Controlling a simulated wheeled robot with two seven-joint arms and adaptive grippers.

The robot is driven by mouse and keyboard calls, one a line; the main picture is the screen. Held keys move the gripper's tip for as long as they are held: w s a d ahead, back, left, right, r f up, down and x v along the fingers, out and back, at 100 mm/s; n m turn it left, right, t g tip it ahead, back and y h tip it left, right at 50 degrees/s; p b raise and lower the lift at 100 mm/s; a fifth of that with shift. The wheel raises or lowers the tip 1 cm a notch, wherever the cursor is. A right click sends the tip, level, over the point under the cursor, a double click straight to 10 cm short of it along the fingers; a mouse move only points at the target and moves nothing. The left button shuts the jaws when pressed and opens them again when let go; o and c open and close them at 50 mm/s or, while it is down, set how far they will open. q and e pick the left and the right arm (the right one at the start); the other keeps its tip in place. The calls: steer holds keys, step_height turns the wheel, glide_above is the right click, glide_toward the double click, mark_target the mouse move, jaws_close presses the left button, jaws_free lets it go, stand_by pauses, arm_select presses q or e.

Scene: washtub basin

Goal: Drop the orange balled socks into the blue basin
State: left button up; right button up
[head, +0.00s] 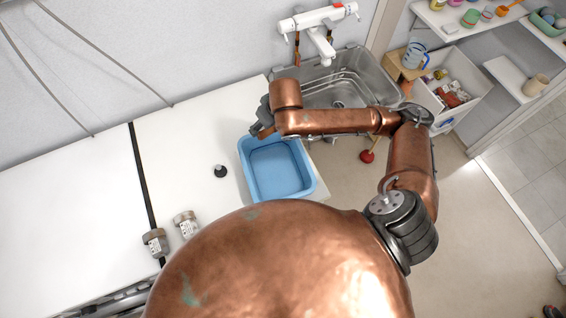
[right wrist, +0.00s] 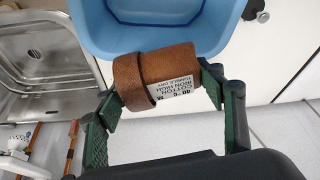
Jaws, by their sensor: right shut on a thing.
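The orange-brown balled socks (right wrist: 168,68) with a white care label sit between the green finger pads of my right gripper (right wrist: 160,92), which is shut on them. In the head view my right gripper (head: 262,122) is at the far left corner of the blue basin (head: 278,170), and a bit of the socks (head: 265,132) shows under it. In the right wrist view the socks overlap the near rim of the blue basin (right wrist: 187,46); their height above it is hard to tell. The visible part of the basin is empty. My left gripper is not in view.
Two brownish-grey rolled bundles with white labels (head: 155,242) (head: 186,224) lie on the white counter (head: 75,195). A black plug (head: 220,171) stands left of the basin. A metal sink (head: 345,85) with a white tap (head: 318,20) is behind it.

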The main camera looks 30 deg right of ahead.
mark_target(268, 136)
steer(key=s+n+p, duration=0.1)
steer(key=n+p, duration=0.1)
steer(key=p, duration=0.1)
steer(key=s+r+n+y+p, duration=0.1)
steer(key=s+n+p, duration=0.1)
steer(key=p, duration=0.2)
steer(key=s+n+g+y+p, duration=0.1)
steer(key=p, duration=0.3)
steer(key=shift+s+a+r+n, duration=0.15)
steer(key=shift+a+r+n, duration=0.05)
steer(key=shift+n, duration=0.2)
steer(key=s+f+n+g+y+p, duration=0.1)
steer(key=s+f+n, duration=0.3)
steer(key=s+f, duration=0.1)
steer(key=shift+s+f+n+p, duration=0.2)
steer(key=shift+f+n+p, duration=0.2)
steer(key=shift+f, duration=0.45)
steer(key=shift+a, duration=0.1)
steer(key=o, duration=1.3)
steer(key=shift+o, duration=0.2)
steer(key=v, duration=1.2)
steer(key=shift+w, duration=0.2)
